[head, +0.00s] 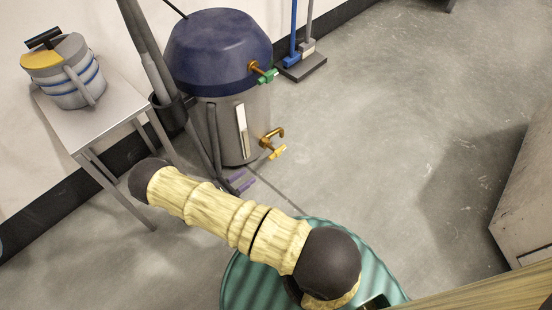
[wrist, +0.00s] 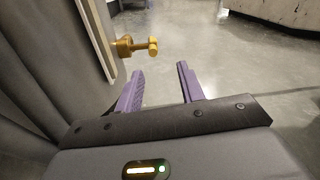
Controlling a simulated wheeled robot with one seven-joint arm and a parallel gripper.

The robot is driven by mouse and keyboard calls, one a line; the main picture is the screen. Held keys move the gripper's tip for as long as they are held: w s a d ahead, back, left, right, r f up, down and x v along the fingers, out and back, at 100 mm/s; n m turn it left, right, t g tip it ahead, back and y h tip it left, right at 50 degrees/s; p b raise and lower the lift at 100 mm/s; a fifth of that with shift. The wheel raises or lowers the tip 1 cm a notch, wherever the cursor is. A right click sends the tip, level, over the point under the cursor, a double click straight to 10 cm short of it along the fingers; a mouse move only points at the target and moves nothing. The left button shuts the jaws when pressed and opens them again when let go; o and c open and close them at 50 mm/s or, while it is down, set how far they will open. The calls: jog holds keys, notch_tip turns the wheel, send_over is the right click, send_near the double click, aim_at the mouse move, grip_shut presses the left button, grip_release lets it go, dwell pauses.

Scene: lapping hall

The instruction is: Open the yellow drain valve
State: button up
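The yellow drain valve (head: 278,152) is a small yellow handle on a brass outlet low on the right side of a grey tank (head: 237,128) with a dark blue lid. In the wrist view, the yellow handle (wrist: 153,47) sticks out to the right from its brass fitting, ahead of my fingers. My gripper (wrist: 160,70) is open and empty, with its two purple fingers apart. In the head view my gripper (head: 247,181) is low in front of the tank, left of and below the valve, and not touching it.
A green-handled valve (head: 267,76) sits higher on the tank. A metal table (head: 105,122) with a bucket (head: 75,84) stands at left. A blue-handled broom and a grey one (head: 303,65) lean by the wall. Concrete floor (head: 370,130) right of the tank is clear.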

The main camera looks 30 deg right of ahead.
aim_at(276, 152)
jog(key=shift+w+a+f+n+t, duration=0.15)
jog(key=shift+f+n+t, duration=0.25)
jog(key=shift+f, duration=0.2)
jog(key=shift+a+f+n+t, duration=0.15)
jog(key=shift+f+n+t, duration=0.2)
jog(key=shift+f, duration=0.2)
jog(key=b+x, duration=0.8)
jog(key=x, duration=0.9)
jog(key=shift+d+b, duration=0.3)
jog(key=shift+b, duration=0.1)
jog(key=shift+r, duration=0.15)
jog(key=shift+a, duration=0.1)
grip_shut()
